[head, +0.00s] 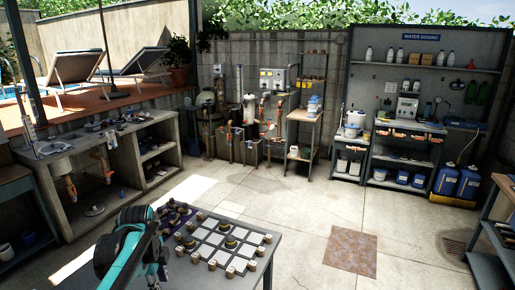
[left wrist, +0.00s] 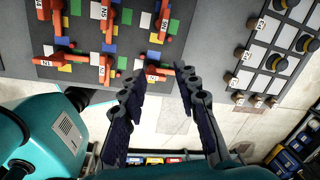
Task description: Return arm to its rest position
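My left arm (head: 128,245), teal and black, shows at the lower left of the head view, in front of the grey table (head: 262,262). In the left wrist view my left gripper (left wrist: 160,88) has its two dark fingers spread apart, with nothing between them. Beyond the fingertips, orange-red pieces with white number tags (left wrist: 106,12) stand on a dark board with coloured squares. I cannot tell whether a fingertip touches the nearest piece. My right gripper is in neither view.
A board with white squares (head: 214,239), brass-coloured blocks and dark round pieces lies on the table. A concrete sink counter (head: 75,150) stands at left; shelves and a dosing station (head: 405,100) line the back wall. The middle floor (head: 290,200) is clear.

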